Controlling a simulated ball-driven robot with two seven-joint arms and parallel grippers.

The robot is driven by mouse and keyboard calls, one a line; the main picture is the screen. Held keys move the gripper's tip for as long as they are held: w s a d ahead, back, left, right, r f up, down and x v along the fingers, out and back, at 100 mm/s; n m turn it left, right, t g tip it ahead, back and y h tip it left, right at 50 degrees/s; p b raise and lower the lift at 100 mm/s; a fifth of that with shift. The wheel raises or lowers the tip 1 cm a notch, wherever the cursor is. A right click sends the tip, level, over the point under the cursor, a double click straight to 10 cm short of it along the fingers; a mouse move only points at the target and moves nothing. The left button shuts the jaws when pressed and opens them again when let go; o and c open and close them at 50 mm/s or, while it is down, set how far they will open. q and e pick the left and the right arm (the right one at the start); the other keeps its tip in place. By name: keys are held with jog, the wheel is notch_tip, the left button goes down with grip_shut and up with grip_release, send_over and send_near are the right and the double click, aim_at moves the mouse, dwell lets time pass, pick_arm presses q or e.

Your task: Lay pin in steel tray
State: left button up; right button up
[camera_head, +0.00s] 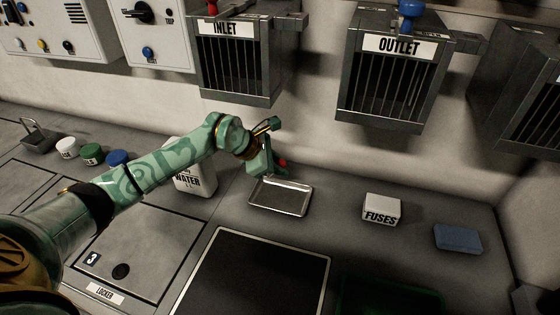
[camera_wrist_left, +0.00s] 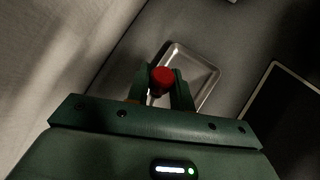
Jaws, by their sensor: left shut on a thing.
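My left gripper (camera_wrist_left: 162,88) is shut on the pin. In the head view, the left gripper (camera_head: 276,168) is at the back left edge of the steel tray, with a bit of the red head (camera_head: 283,163) beside it. The steel tray (camera_head: 280,208) is shallow, shiny and looks empty; it also shows beyond the fingers in the left wrist view (camera_wrist_left: 208,76). I cannot tell the pin's height above the tray. My right gripper is not in view.
A white water container (camera_head: 196,180) stands left of the tray, behind my left arm. A white fuses box (camera_head: 381,209) and a blue block (camera_head: 458,238) are to the right. Inlet (camera_head: 235,65) and outlet (camera_head: 390,85) cages hang on the wall above. A dark panel (camera_head: 255,275) lies in front.

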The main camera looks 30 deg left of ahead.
pick_arm(q)
notch_tip(320, 180, down, 2)
jog(key=shift+f+b, duration=0.1)
jog(key=shift+b, duration=0.2)
jog(key=shift+f+b, duration=0.35)
jog(key=shift+f, duration=0.9)
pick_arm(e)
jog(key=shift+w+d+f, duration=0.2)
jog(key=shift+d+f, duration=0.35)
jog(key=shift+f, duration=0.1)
pick_arm(q)
jog(key=o, duration=0.9)
jog(key=shift+o, duration=0.7)
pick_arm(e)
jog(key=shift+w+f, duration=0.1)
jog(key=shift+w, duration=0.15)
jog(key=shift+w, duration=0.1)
